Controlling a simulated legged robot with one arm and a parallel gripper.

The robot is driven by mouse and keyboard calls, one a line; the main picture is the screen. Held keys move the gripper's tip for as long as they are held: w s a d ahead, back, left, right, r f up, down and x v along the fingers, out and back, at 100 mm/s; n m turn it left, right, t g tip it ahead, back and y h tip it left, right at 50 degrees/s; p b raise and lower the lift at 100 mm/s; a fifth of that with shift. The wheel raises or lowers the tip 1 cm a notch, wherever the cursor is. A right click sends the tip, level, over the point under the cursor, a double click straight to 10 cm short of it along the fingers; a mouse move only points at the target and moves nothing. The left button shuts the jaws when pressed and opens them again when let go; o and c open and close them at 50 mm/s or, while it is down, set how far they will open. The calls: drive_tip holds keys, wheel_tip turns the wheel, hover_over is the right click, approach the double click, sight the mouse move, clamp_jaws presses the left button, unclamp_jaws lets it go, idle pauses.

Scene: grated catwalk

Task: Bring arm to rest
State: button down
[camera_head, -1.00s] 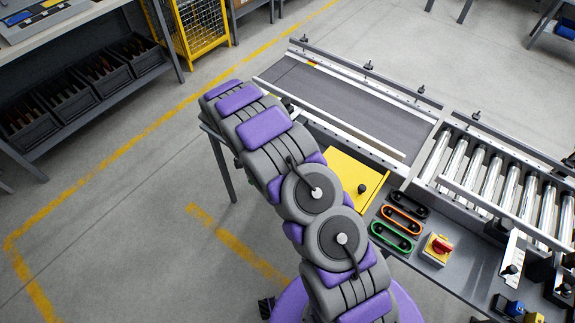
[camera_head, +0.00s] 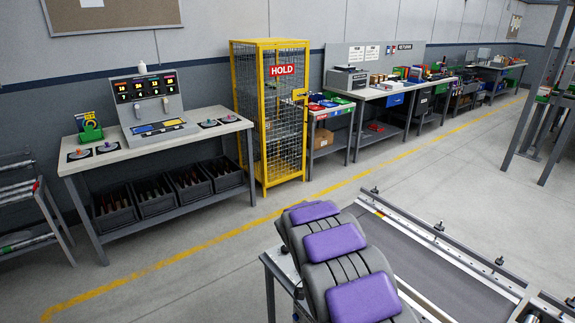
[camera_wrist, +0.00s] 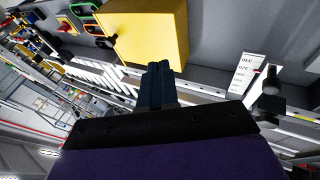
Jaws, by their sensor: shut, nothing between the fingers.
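My arm, grey with purple pads, rises at the bottom of the head view beside the conveyor (camera_head: 440,268). My gripper is outside the head view. In the wrist view my gripper (camera_wrist: 158,68) shows as two dark fingers pressed together, with nothing between them. The fingertips overlap the lower edge of a yellow panel (camera_wrist: 150,35) in the picture; I cannot tell whether they touch it.
A grey bench (camera_head: 62,163) with a control console and black bins stands at left. A yellow mesh cage (camera_head: 275,178) marked HOLD stands behind. The floor (camera_head: 190,275) between is clear. In the wrist view, a white label (camera_wrist: 247,72) and rollers (camera_wrist: 100,75) lie near the gripper.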

drive_tip(key=s+d+r+n+y, duration=0.1)
drive_tip(key=s+d+r+n, duration=0.1)
drive_tip(key=s+r, duration=0.6)
drive_tip(key=s+a+r+n+y, duration=0.1)
drive_tip(key=s+r+n, duration=0.1)
drive_tip(key=s, duration=0.7)
drive_tip(key=s+a+r+n+y, duration=0.1)
drive_tip(key=s+r+n+y, duration=0.1)
drive_tip(key=s, duration=0.7)
drive_tip(key=s+a+r+n+y, duration=0.2)
drive_tip(key=s+r+n, duration=0.2)
drive_tip(key=s, duration=0.5)
drive_tip(key=shift+s+r+t, duration=0.2)
drive_tip(key=shift+r+t, duration=0.1)
drive_tip(key=shift+r, duration=0.05)
drive_tip(key=shift+d, duration=0.1)
